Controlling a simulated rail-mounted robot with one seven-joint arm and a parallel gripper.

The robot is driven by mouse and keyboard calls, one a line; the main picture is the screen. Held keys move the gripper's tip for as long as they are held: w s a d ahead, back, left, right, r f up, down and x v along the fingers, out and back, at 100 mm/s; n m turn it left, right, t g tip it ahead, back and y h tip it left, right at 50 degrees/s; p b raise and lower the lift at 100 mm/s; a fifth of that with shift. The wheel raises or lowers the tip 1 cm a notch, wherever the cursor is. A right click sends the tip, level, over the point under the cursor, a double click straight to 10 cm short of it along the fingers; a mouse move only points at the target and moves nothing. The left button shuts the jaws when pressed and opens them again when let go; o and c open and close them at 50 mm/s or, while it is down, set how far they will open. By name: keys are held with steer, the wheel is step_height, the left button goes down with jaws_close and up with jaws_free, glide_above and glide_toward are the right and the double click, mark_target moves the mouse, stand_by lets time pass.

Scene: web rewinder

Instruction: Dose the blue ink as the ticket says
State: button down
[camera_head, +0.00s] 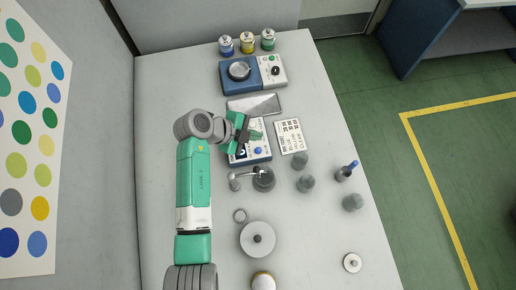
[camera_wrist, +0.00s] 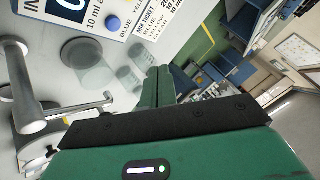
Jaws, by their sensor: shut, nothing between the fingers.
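My gripper (camera_head: 241,132) is shut and empty above the blue-and-white dosing unit (camera_head: 262,127). In the wrist view its green fingers (camera_wrist: 158,82) are together. The unit has a blue button (camera_head: 258,150), which also shows in the wrist view (camera_wrist: 112,22) beside "10 ml" lettering. The white mix ticket (camera_head: 290,136) lies just right of the unit. In the wrist view the ticket (camera_wrist: 155,45) is tilted and partly cut; it lists blue, yellow and clear, but I cannot read the amounts surely. A blue-marked can (camera_head: 226,45) stands at the back beside yellow (camera_head: 247,43) and green (camera_head: 268,41) ones.
A blue machine with a round plate (camera_head: 239,70) and a tray (camera_head: 254,104) lie behind. A dark round vessel (camera_head: 263,180) and metal arm are in front.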

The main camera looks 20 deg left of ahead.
mark_target(258, 150)
step_height(258, 150, down, 8)
steer(key=b, duration=0.5)
steer(key=shift+r, duration=0.2)
steer(key=shift+f+b, duration=0.35)
stand_by(1.2)
steer(key=shift+f+b, duration=0.4)
steer(key=shift+b, duration=0.2)
steer(key=shift+f+b, duration=0.4)
stand_by(0.4)
steer(key=shift+r, duration=0.15)
steer(key=shift+r+p, duration=0.45)
steer(key=shift+r, duration=0.25)
